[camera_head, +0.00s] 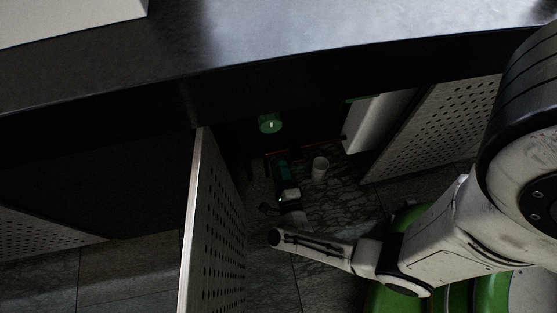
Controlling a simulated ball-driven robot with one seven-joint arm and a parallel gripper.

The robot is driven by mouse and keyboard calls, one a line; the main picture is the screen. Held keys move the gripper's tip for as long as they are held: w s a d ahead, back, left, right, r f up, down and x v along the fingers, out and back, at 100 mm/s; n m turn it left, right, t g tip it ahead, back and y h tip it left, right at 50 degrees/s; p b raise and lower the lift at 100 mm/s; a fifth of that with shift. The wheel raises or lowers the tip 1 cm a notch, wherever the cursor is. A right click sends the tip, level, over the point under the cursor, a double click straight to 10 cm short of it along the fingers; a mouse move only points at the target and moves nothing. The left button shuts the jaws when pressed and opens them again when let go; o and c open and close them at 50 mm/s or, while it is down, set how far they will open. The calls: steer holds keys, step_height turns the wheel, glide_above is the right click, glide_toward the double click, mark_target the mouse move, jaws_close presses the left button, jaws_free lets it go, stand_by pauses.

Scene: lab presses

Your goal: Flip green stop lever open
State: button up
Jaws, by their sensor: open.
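A small green round piece (270,123) with a pale centre shows in the dark under the counter, at the back of the open cupboard. I cannot make out a lever shape on it, nor whether it is the stop lever or how it is turned. My arm comes in from the right, and my gripper (283,172) is inside the cupboard opening, below the green piece in the picture and apart from it. The gripper is open, with its fingers dark and hard to separate from the background. I see nothing held in it.
A perforated door (213,225) stands open left of my arm, and another perforated door (440,125) is on the right. A white cylinder (319,168) stands right of my gripper. A pale panel (375,122) is behind it. The dark counter (250,55) overhangs the opening.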

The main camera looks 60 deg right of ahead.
steer(key=x, duration=0.3)
jaws_close()
stand_by(0.5)
